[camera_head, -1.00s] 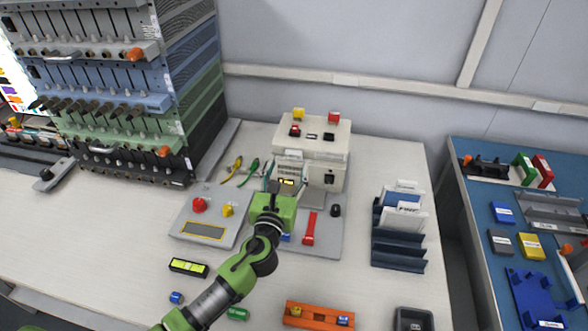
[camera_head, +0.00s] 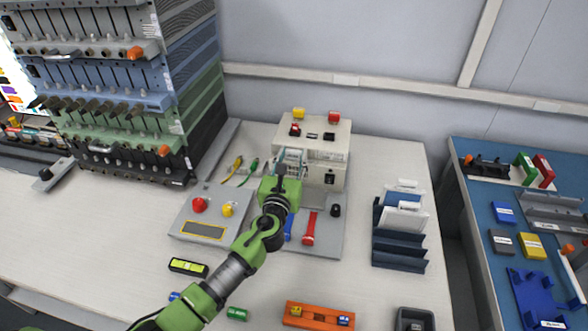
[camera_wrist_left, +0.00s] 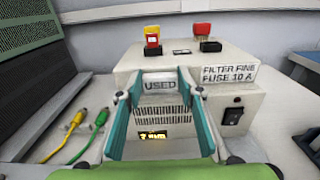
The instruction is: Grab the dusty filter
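A pale, flat-fronted filter with a "USED" label (camera_wrist_left: 160,86) stands in the front of a cream machine (camera_wrist_left: 205,57); I take it for the dusty filter. It also shows in the head view (camera_head: 292,157), partly behind my gripper. My left gripper (camera_head: 289,168) reaches the machine's front. In the left wrist view, its teal fingers (camera_wrist_left: 160,92) stand apart, one on each side of the filter, with narrow gaps seeming to remain. Actual contact is unclear. How dirty the filter is cannot be seen. My right gripper is not in view.
A grey panel with a red button (camera_head: 200,205) lies front left of the machine. Yellow and green cables (camera_wrist_left: 98,120) lie left of it. A dark rack (camera_head: 398,250) with upright cards is at right. An orange tray (camera_head: 318,316) lies in front. A tall cell rack (camera_head: 130,85) borders the left.

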